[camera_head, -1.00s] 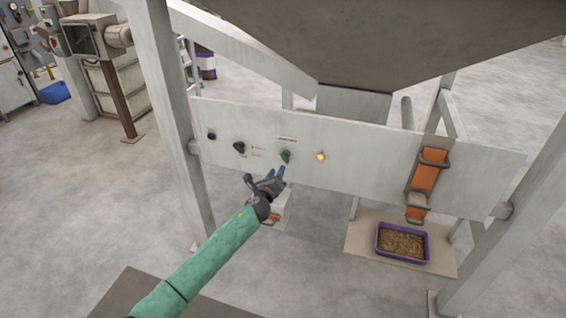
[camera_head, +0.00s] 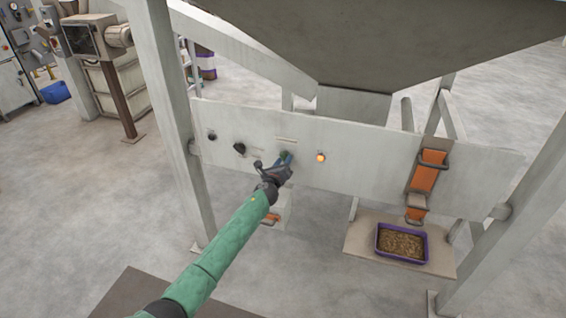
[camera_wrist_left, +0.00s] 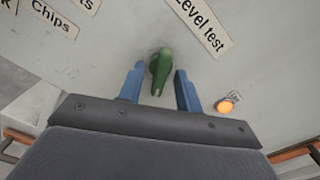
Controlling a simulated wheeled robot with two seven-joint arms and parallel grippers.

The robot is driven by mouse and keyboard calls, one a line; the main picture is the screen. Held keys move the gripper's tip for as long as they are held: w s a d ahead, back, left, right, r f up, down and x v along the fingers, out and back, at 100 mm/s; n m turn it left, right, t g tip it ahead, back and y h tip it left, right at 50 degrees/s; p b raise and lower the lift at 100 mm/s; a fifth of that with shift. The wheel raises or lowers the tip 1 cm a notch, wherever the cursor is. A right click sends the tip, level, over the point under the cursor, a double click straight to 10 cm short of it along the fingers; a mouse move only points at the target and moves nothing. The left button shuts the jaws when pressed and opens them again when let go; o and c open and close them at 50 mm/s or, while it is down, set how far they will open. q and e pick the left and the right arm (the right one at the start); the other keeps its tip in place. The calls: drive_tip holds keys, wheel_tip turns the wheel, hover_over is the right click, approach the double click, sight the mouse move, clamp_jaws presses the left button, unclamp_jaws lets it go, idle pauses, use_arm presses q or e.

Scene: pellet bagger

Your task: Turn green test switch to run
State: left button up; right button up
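The green test switch (camera_wrist_left: 161,70) is a knob on the pale panel (camera_head: 370,160), under a label reading "Level test" (camera_wrist_left: 202,22). In the head view the green switch (camera_head: 285,155) is partly covered by my left gripper (camera_head: 285,162). In the left wrist view my left gripper (camera_wrist_left: 158,90) is open, with one blue finger on each side of the knob and a gap visible on both sides. The knob points towards the gripper's palm. My right gripper is not in view.
An orange lamp (camera_head: 320,158) is lit to the right of the switch. A black knob (camera_head: 239,148) and a smaller dark button (camera_head: 212,136) are to the left. An orange slide (camera_head: 425,175) hangs above a purple tray of pellets (camera_head: 402,243). Frame posts stand at both sides.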

use_arm(q)
drive_tip(key=shift+w, duration=0.1)
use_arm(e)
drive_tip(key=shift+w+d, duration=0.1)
use_arm(q)
clamp_jaws()
drive_tip(key=shift+n, duration=0.4)
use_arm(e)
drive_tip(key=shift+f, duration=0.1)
use_arm(q)
drive_tip(key=shift+n+b, duration=1.9)
drive_tip(key=shift+n, duration=3.6)
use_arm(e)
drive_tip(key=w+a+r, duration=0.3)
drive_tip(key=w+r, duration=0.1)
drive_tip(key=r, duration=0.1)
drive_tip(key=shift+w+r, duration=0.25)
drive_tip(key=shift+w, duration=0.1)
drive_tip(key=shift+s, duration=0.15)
use_arm(q)
drive_tip(key=shift+c, duration=0.4)
unclamp_jaws()
drive_tip(key=shift+o, duration=0.4)
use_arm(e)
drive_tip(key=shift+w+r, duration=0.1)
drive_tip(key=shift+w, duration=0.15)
